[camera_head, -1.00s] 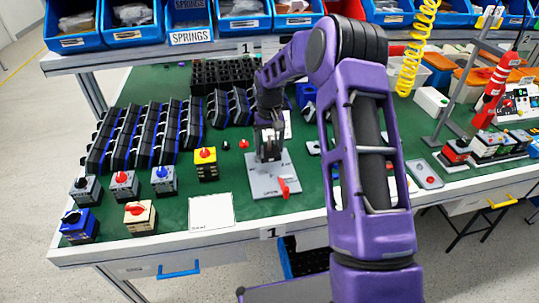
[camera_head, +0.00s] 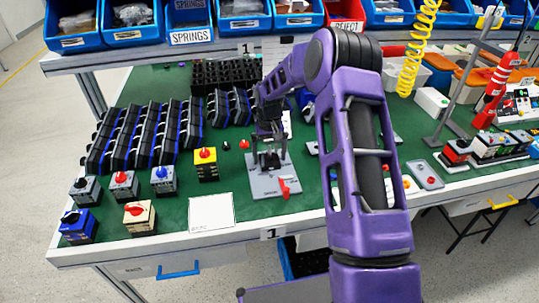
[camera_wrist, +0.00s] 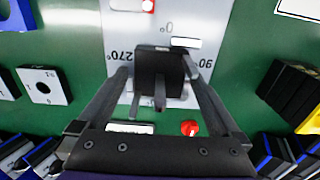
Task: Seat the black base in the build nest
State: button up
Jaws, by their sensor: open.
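The black base (camera_wrist: 160,72) sits on the grey build plate (camera_wrist: 120,25), between the plate's 270° and 90° marks in the wrist view. In the head view, the base (camera_head: 270,158) is a small dark block on the plate (camera_head: 262,188), partly hidden by my gripper. My gripper (camera_wrist: 157,64) is open, with one finger on each side of the base. In the head view my gripper (camera_head: 269,145) is over the plate's far part. The right fingertip is very close to the base; I cannot tell whether it touches. The nest under the base is hidden, so its fit cannot be seen.
A red lever (camera_head: 285,187) stands at the plate's near right. A yellow switch box (camera_head: 206,165) and several other switches are left. A white card (camera_head: 211,212) lies in front. Racks of black parts (camera_head: 145,130) fill the back left.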

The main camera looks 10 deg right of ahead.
notch_tip(320, 180, up, 12)
jog(key=shift+r+p, duration=0.15)
jog(key=shift+p, duration=0.2)
